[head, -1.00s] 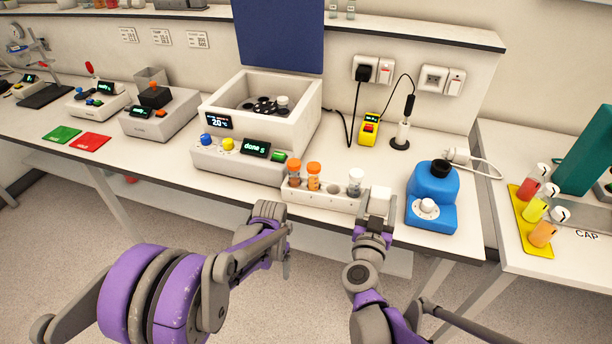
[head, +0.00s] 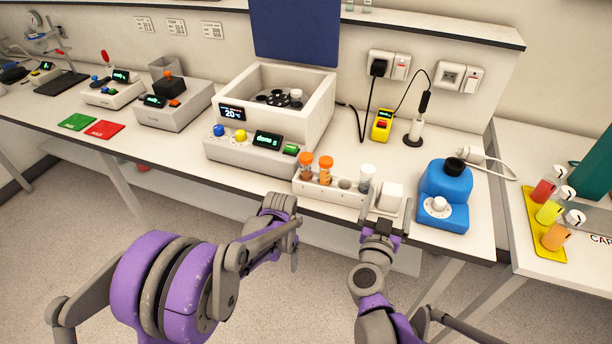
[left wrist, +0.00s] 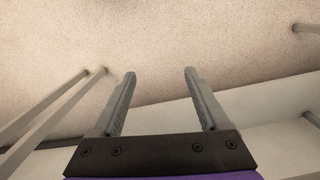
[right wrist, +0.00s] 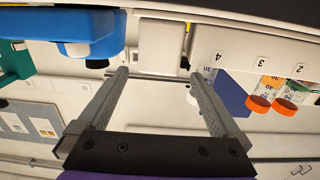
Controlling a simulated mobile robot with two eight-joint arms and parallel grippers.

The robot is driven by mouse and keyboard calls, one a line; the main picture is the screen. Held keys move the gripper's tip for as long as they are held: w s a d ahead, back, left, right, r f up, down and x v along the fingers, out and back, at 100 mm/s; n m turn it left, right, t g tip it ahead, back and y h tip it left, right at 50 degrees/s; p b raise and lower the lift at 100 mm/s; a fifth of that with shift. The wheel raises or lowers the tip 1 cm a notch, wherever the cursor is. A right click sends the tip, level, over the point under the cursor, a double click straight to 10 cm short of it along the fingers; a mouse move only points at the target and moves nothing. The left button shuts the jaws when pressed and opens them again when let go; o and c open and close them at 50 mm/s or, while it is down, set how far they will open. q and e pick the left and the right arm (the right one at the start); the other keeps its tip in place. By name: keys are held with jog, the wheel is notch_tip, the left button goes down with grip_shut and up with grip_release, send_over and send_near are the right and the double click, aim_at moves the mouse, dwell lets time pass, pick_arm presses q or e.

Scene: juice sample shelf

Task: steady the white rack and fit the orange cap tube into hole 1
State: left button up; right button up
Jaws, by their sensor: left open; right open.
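The white rack (head: 330,194) sits at the bench's front edge. Two orange-capped tubes (head: 306,165) (head: 326,168) stand upright in its left part. An empty hole (head: 345,184) lies between them and a white-capped tube (head: 367,178). There the orange caps (right wrist: 258,103) also show. My left gripper (head: 294,262) is open and empty, below and in front of the bench edge; the left wrist view shows floor.
A blue device (head: 443,195) stands close right of the rack. A white centrifuge-like machine (head: 270,120) stands behind and left. A yellow meter (head: 382,125) and a black-based stand (head: 414,135) are behind. A yellow rack with colored tubes (head: 545,230) is on the right table.

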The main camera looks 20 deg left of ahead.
jog(key=s, duration=1)
jog(key=shift+s, duration=0.2)
jog(key=shift+a, duration=0.1)
